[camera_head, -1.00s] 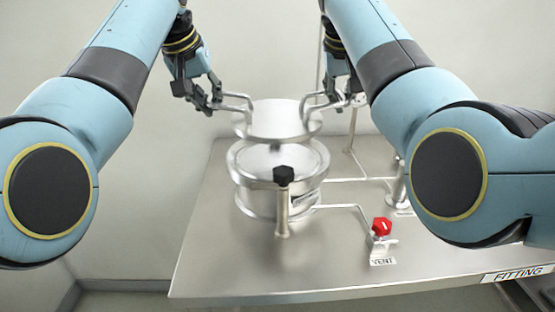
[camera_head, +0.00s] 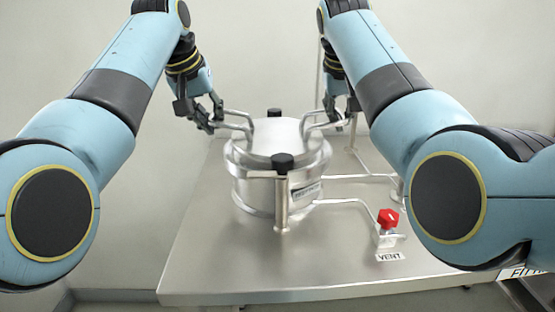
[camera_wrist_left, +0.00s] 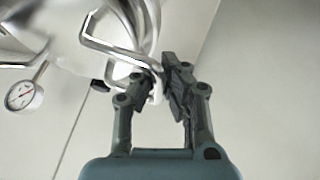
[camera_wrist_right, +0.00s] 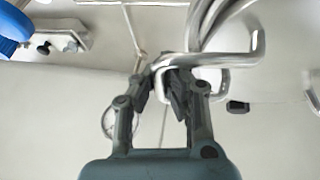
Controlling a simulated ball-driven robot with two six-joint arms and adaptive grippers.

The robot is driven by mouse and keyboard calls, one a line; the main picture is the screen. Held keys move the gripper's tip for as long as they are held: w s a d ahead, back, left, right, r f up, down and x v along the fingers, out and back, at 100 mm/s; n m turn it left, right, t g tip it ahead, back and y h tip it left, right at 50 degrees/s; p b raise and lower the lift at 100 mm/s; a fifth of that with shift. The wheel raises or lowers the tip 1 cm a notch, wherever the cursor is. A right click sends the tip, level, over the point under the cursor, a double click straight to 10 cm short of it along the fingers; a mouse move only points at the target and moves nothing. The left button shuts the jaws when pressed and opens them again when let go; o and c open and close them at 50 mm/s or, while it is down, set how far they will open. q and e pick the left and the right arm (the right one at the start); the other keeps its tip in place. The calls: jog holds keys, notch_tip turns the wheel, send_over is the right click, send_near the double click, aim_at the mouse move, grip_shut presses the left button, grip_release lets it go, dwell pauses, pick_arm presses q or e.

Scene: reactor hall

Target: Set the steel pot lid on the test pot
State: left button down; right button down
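The steel pot lid (camera_head: 275,136) is a flat round disc with a bent bar handle on each side. It is level, over the test pot (camera_head: 258,191), with its edge down at the pot's rim; I cannot tell whether it is fully seated. My left gripper (camera_head: 215,122) is shut on the left handle, which also shows in the left wrist view (camera_wrist_left: 112,48). My right gripper (camera_head: 345,112) is shut on the right handle, seen in the right wrist view (camera_wrist_right: 225,60). The lid hides the pot's opening.
A black-knobbed clamp post (camera_head: 282,190) stands at the pot's front, and another black knob (camera_head: 274,113) shows behind. A red vent valve (camera_head: 388,219) and pipes are at right. The steel table (camera_head: 225,262) is clear at front left. A gauge (camera_wrist_left: 24,95) shows in the left wrist view.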

pick_arm(q)
jog(key=shift+f+b, duration=0.5)
jog(key=shift+f, duration=0.2)
pick_arm(e)
jog(key=shift+f, duration=0.65)
pick_arm(q)
jog(key=c, duration=1.5)
grip_release()
jog(key=shift+s, duration=0.1)
pick_arm(e)
jog(key=c, duration=1.5)
grip_release()
jog(key=shift+s, duration=0.1)
pick_arm(q)
jog(key=v, duration=1.2)
pick_arm(e)
jog(key=v, duration=1.2)
jog(key=shift+f, duration=0.1)
